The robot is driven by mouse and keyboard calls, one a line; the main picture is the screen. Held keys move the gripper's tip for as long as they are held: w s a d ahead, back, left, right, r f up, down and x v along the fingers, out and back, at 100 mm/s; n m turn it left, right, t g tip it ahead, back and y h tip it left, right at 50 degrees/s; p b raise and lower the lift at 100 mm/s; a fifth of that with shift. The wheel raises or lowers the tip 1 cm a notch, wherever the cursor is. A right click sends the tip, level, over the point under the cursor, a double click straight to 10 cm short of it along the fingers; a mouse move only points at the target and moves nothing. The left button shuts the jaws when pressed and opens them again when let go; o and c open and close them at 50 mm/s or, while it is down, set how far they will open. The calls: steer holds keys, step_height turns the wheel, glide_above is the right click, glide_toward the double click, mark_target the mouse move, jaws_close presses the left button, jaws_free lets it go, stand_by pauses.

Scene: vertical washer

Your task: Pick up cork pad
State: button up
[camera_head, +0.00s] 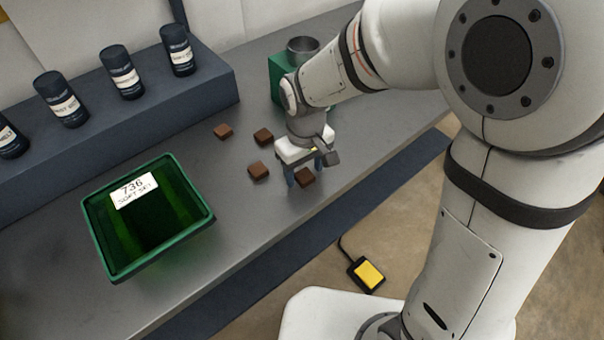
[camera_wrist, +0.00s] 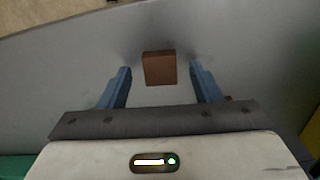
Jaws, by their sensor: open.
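Several small brown blocks, which look like the cork pads, lie on the grey bench. One cork pad (camera_head: 304,177) is under my gripper (camera_head: 305,178) near the bench's front edge. In the wrist view this cork pad (camera_wrist: 159,68) lies between and slightly beyond the two blue fingertips of my gripper (camera_wrist: 161,78), with a gap on each side. My gripper is open and empty. Other pads lie to the left of my gripper: one close by (camera_head: 258,170), one behind it (camera_head: 263,137) and one farther left (camera_head: 223,131).
A green bin (camera_head: 205,222) labelled 736 stands on the bench at the left front. Dark labelled canisters (camera_head: 121,72) stand on a raised dark shelf (camera_head: 190,95). A green block (camera_head: 279,72) and a metal cup (camera_head: 302,47) are behind my arm. A yellow pedal (camera_head: 368,274) lies on the floor.

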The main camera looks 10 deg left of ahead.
steer(key=shift+f, duration=0.3)
steer(key=shift+c, duration=0.5)
steer(key=c, duration=1)
steer(key=shift+o, duration=0.2)
